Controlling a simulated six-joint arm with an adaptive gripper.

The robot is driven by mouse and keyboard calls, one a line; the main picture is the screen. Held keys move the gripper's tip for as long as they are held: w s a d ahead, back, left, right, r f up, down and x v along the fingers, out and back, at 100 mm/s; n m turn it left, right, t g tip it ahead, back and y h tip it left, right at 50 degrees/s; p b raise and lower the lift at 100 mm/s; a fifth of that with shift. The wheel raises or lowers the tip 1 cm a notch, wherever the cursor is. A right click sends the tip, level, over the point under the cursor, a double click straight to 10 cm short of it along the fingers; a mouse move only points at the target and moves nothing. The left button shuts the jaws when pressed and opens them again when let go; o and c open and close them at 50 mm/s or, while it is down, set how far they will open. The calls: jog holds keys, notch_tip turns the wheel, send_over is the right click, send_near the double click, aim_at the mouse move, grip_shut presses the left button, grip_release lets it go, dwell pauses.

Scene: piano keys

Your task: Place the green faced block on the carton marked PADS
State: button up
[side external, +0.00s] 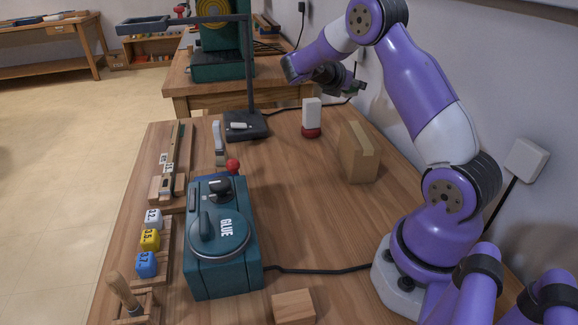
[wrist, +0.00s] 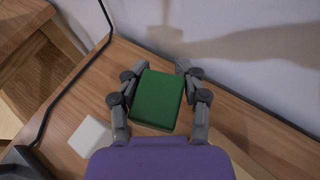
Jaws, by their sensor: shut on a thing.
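My gripper (wrist: 160,84) is shut on the green faced block (wrist: 157,100), whose green face points at the wrist camera. Its fingers sit on either side of the block. In the side view my gripper (side external: 350,85) is held up above the far right part of the table, near the wall, and the block is hard to make out. A tan carton (side external: 358,153) stands upright on the table below and nearer the camera than my gripper. No PADS marking can be read on it, so I cannot tell if it is that carton.
A white block with a red base (side external: 312,116) stands left of the tan carton. A black lamp (side external: 246,126), a teal GLUE machine (side external: 219,240) and numbered cubes (side external: 150,239) are farther left. A small wooden block (side external: 293,305) lies at the front. The table's middle is clear.

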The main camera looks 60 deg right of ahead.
jog(key=s+a+r, duration=0.2)
jog(key=s+a, duration=0.1)
jog(key=a, duration=0.2)
jog(key=r+n+t, duration=0.1)
send_over(364, 132)
notch_tip(364, 132, down, 7)
jog(key=shift+d+r, duration=0.1)
jog(key=shift+d, duration=0.05)
jog(key=shift+f, duration=0.3)
jog(key=shift+f, duration=0.1)
jog(key=o, duration=1)
